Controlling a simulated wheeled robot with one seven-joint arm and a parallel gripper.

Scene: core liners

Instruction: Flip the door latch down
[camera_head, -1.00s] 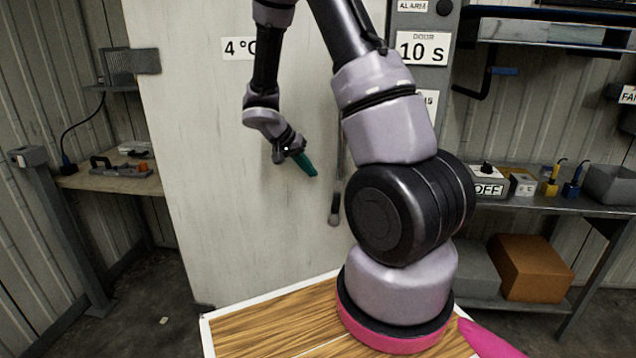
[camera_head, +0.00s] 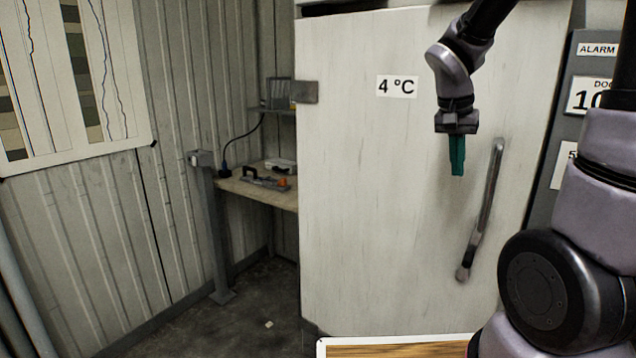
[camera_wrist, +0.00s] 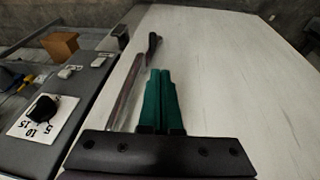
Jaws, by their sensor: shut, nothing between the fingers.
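The white door (camera_head: 390,200) fills the middle of the head view and looks closed. A long grey metal bar, the only latch-like part I see, is the door latch (camera_head: 483,205). It slants from upper right to a rounded lower end on the door's right part. It also shows in the wrist view (camera_wrist: 126,92), left of my fingers, with a dark end farther off. My gripper (camera_head: 457,172) has green fingers pointing down, left of the latch's upper part and apart from it in the picture. The fingers (camera_wrist: 160,72) are together and hold nothing. Their distance from the door is unclear.
A dark control panel (camera_head: 592,65) with labels stands right of the door, partly behind my arm. A dial (camera_wrist: 42,108) shows in the wrist view. A workbench (camera_head: 258,193) with tools stands left of the door.

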